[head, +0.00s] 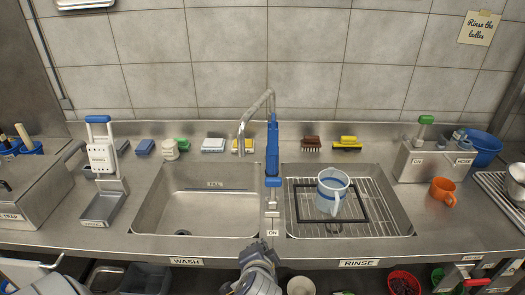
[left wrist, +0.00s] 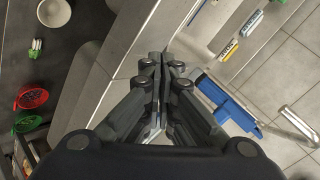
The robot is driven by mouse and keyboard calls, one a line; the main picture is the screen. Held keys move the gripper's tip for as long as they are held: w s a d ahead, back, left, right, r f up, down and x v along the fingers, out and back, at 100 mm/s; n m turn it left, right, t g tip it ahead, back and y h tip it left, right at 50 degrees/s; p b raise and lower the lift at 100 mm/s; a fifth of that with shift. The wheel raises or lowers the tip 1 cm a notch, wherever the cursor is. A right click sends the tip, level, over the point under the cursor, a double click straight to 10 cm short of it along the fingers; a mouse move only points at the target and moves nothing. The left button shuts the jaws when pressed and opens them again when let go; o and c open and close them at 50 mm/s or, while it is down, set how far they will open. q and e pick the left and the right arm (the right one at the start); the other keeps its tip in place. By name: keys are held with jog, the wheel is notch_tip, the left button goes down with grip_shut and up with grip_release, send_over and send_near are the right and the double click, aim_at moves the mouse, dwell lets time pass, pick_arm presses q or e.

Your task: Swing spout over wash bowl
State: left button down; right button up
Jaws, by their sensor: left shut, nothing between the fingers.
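The tap has a blue upright body (head: 272,150) between the two bowls. Its silver spout (head: 255,108) arches from the top toward the left, its tip in front of the wall near the back right of the wash bowl (head: 192,212); whether the tip is over the bowl or the ledge I cannot tell. In the left wrist view the blue body (left wrist: 225,103) and the spout (left wrist: 298,125) show at the right. My left gripper (head: 258,248) is at the front edge between the bowls, below and apart from the tap. Its fingers (left wrist: 164,62) are shut and empty. My right gripper is out of view.
The rinse bowl (head: 398,230) at the right holds a rack with a blue and white jug (head: 332,190). Sponges and brushes, including a brown brush (head: 311,143), line the back ledge. The wash bowl is empty.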

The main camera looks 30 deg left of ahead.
pick_arm(q)
jog(key=w+r+m+t+y, duration=0.25)
jog(key=w+r, duration=0.25)
jog(key=r, duration=0.5)
jog(key=w+r+m+t+y, duration=0.2)
jog(key=w+r+y, duration=0.25)
jog(key=r, duration=0.45)
jog(key=shift+h, duration=0.5)
jog(key=p+x, duration=0.3)
jog(key=x, duration=0.7)
jog(key=shift+s+a+r, duration=0.1)
jog(key=shift+a, duration=0.05)
jog(key=s+a+p, duration=0.1)
jog(key=s+a, duration=0.1)
jog(key=a, duration=0.1)
jog(key=shift+f+p, duration=0.2)
jog(key=shift+p, duration=0.2)
jog(key=shift+a, duration=0.1)
